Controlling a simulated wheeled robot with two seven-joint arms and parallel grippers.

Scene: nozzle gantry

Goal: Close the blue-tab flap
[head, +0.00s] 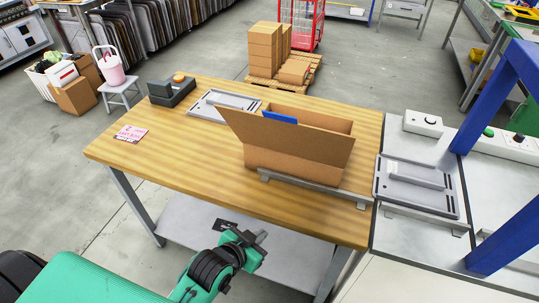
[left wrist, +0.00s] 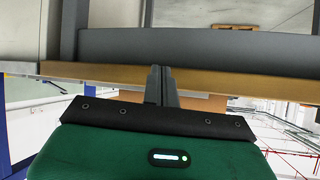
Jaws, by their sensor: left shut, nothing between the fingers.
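An open cardboard box (head: 292,165) stands on the wooden table. Its long near flap (head: 285,138) is up and leans outward toward me. A blue tab (head: 279,117) shows just behind the top edge of this near flap, at the far side of the box; most of the flap it belongs to is hidden. My left gripper (head: 262,237) is shut and empty, in front of the table's near edge and apart from the box. Its closed fingers also show in the left wrist view (left wrist: 160,84), before the table edge. My right gripper is not in view.
The wooden table (head: 190,150) has free room left of the box. A metal rail (head: 312,188) runs along the box's near base. A grey tray (head: 224,104), a dark device (head: 171,91) and a pink card (head: 131,133) lie farther left. A blue gantry frame (head: 492,95) stands at right.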

